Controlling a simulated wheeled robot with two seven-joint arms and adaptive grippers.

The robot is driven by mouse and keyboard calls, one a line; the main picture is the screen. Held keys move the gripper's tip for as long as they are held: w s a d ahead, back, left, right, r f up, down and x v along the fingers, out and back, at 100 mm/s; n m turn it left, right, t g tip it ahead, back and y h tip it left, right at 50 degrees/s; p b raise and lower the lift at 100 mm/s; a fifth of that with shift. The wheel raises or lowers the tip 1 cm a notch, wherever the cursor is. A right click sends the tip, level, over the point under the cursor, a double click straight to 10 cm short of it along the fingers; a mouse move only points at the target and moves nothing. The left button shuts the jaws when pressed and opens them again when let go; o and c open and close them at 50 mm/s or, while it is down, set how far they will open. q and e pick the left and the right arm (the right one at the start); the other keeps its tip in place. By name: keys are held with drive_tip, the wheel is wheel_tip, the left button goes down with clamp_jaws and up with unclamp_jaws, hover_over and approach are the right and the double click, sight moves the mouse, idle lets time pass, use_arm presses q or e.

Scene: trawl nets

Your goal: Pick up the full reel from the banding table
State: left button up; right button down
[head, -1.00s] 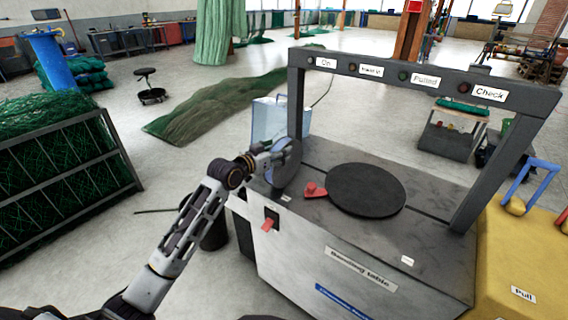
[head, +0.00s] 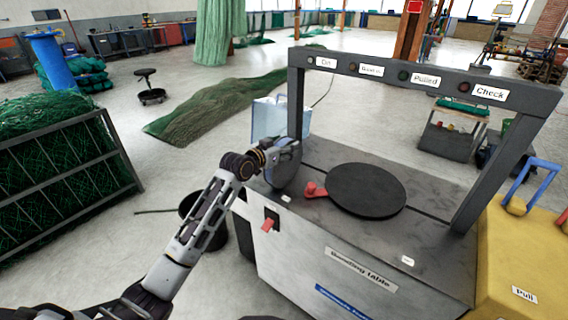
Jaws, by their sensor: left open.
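The banding table (head: 330,238) is a grey cabinet with a dark frame over it. A grey disc-shaped reel (head: 284,172) stands upright at its left edge, beside the frame's left post. Whether it is full cannot be made out. My left gripper (head: 276,153) is at the upper left of this reel, overlapping it in the picture. Its jaws are open; the fingertips are small and hard to separate from the reel, and contact cannot be told. A black round turntable (head: 366,191) lies flat on the table top with a red lever (head: 315,190) beside it. My right gripper is not in view.
The frame's crossbar (head: 420,80) carries labelled lamps. A red switch (head: 269,222) is on the table's front left. A black bin (head: 203,222) stands left of the table, a yellow cabinet (head: 515,245) right. A net crate (head: 65,165) is far left.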

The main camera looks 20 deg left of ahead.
use_arm(q)
drive_tip(key=c, duration=0.3)
clamp_jaws()
drive_tip(key=shift+r, duration=0.1)
drive_tip(key=shift+r, duration=0.15)
